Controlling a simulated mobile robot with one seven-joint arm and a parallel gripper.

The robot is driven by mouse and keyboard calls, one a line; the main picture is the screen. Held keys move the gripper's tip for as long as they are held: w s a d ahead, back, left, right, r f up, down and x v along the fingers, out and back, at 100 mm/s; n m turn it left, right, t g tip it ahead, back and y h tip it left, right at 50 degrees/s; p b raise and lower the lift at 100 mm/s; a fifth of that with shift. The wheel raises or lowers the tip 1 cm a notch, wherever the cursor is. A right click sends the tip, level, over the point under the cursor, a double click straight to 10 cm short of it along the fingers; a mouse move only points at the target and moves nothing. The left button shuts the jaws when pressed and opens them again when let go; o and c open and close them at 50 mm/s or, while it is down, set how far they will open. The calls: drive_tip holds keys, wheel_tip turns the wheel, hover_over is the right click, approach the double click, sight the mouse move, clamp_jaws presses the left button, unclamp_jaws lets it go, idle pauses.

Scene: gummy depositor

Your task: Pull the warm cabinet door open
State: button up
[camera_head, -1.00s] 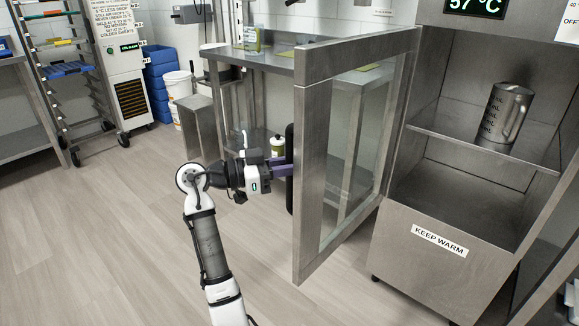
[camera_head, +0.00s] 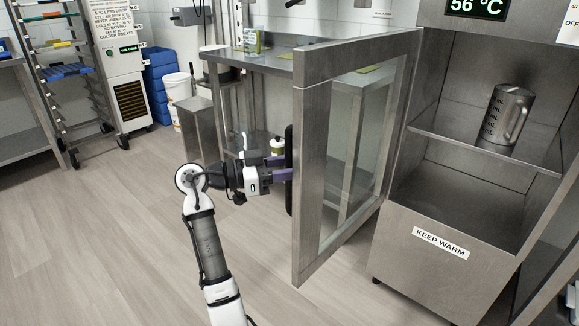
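The warm cabinet (camera_head: 428,245) stands at the right, with a "KEEP WARM" label and a display reading 56 °C. Its glass-paned, steel-framed door (camera_head: 311,170) stands wide open, swung out to the left on its hinge side. The dark door handle (camera_head: 289,170) is on the door's outer face near its free edge. My gripper (camera_head: 285,173) is at this handle, with its purple fingers reaching to it. The door frame and handle hide the fingertips, so I cannot tell whether they are closed on it. A steel measuring jug (camera_head: 505,115) stands on the cabinet's upper shelf.
A steel table (camera_head: 270,62) stands behind the door. A tray rack (camera_head: 62,80) is at the far left. The floor left of my arm is clear.

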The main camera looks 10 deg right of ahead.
drive_tip(key=a, duration=1.3)
drive_tip(key=shift+s+a, duration=0.4)
